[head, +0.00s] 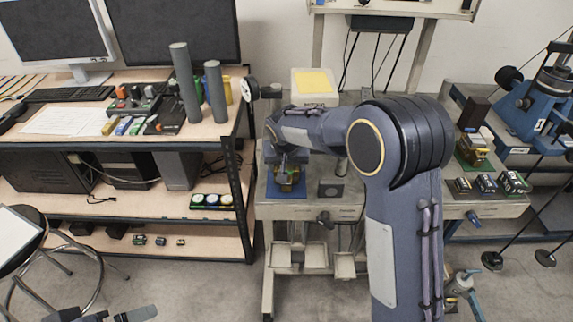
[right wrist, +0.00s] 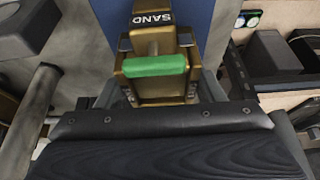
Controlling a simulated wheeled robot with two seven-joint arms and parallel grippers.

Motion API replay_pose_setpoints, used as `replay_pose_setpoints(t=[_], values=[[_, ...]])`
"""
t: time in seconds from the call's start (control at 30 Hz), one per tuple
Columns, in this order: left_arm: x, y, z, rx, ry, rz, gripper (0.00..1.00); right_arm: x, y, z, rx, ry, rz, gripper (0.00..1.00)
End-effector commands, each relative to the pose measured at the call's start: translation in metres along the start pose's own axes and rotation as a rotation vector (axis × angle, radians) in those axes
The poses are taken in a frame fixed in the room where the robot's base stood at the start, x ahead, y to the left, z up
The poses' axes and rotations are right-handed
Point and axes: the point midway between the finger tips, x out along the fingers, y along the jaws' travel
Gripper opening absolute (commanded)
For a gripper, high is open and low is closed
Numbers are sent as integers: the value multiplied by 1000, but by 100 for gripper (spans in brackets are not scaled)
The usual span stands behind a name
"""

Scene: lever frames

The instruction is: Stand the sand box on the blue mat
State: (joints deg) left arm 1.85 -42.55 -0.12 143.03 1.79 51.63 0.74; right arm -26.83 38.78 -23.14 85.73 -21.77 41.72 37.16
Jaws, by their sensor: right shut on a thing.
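The sand box (right wrist: 155,88) is a brass-coloured box with a dark "SAND" label and a green bar across it. In the head view the sand box (head: 288,181) is partly hidden under my right gripper (head: 289,156). My right gripper, also in the wrist view (right wrist: 155,48), is shut on the box. The blue mat (head: 285,194) lies on the middle bench, below and around the box; part of it shows in the wrist view (right wrist: 196,14). I cannot tell whether the box touches the mat. Dark parts of my left gripper (head: 125,315) show at the bottom left; its jaws are unclear.
A dark square plate (head: 331,191) lies right of the mat. On the right bench, a similar brass box (head: 474,148) and several small dark blocks (head: 487,184) stand. The left desk (head: 62,150) holds grey cylinders (head: 185,85).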

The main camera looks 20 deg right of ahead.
Motion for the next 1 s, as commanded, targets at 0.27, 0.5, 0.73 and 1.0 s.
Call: replay_pose_setpoints(t=[0.27, 0.5, 0.73, 1.0], values=[[4, -2, 2, 0, 0, 0, 100, 3, -1, 0, 0, 4, -2, 6], [7, -3, 3, 0, 0, 0, 100, 7, -1, 2, 0, 4, -2, 6], [10, -4, 5, 0, 0, 0, 100, 12, -1, 4, 0, 3, -2, 6], [14, -6, 7, 0, 0, 0, 100, 18, 0, 8, 0, -1, 0, 6]])
